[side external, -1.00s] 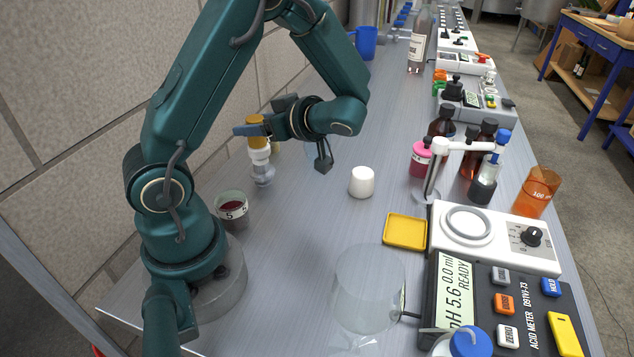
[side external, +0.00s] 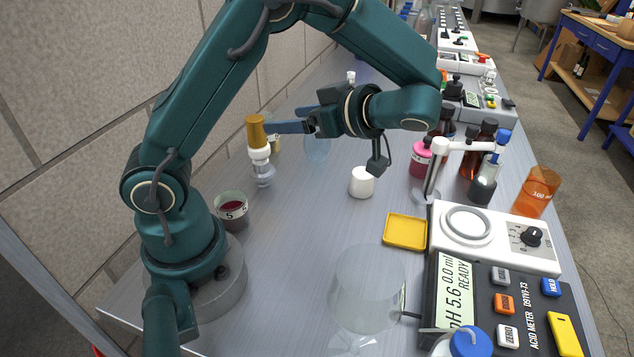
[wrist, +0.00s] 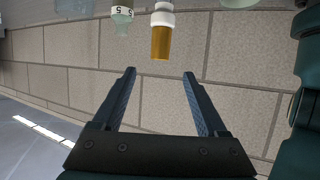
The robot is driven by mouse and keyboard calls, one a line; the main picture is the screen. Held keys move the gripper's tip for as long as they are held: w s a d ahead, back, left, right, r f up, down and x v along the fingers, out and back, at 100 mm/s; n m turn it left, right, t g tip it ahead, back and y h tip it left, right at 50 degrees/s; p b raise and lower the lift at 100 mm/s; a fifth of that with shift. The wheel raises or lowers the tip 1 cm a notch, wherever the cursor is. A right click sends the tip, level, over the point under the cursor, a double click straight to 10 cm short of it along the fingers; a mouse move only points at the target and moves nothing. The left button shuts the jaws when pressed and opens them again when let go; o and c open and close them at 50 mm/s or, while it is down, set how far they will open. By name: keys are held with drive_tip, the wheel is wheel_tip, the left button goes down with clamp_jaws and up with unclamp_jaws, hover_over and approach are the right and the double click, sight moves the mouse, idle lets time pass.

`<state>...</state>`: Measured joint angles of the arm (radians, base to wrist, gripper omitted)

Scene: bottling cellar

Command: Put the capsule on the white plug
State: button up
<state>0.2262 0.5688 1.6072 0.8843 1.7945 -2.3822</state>
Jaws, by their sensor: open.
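The gold-orange capsule (side external: 256,132) stands over the white plug (side external: 260,154), in line with it and seemingly touching it, atop a small clear glass piece (side external: 263,176). In the wrist view, which is upside down, the capsule (wrist: 161,42) points down from the white plug (wrist: 162,18). My gripper (side external: 283,120) is open and empty, to the right of the capsule and clear of it. In the wrist view, the capsule is ahead of my gripper (wrist: 159,73), beyond the fingertips.
A cup marked 5 with dark red liquid (side external: 231,211) stands near my base. A white cup-like piece (side external: 361,182), a yellow tray (side external: 405,232) and a large clear glass (side external: 366,288) stand to the right. Bottles and meters line the right side. A wall runs along the left.

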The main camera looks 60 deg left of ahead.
drive_tip(key=s+d+m+t+h, duration=0.2)
drive_tip(key=d+m+t+h, duration=0.3)
drive_tip(key=m, duration=0.6)
drive_tip(key=s+d+m+t+h, duration=0.3)
drive_tip(key=d+m+t+h, duration=0.2)
drive_tip(key=m, duration=0.6)
drive_tip(key=d+h, duration=0.2)
drive_tip(key=d, duration=0.1)
drive_tip(key=shift+t, duration=0.3)
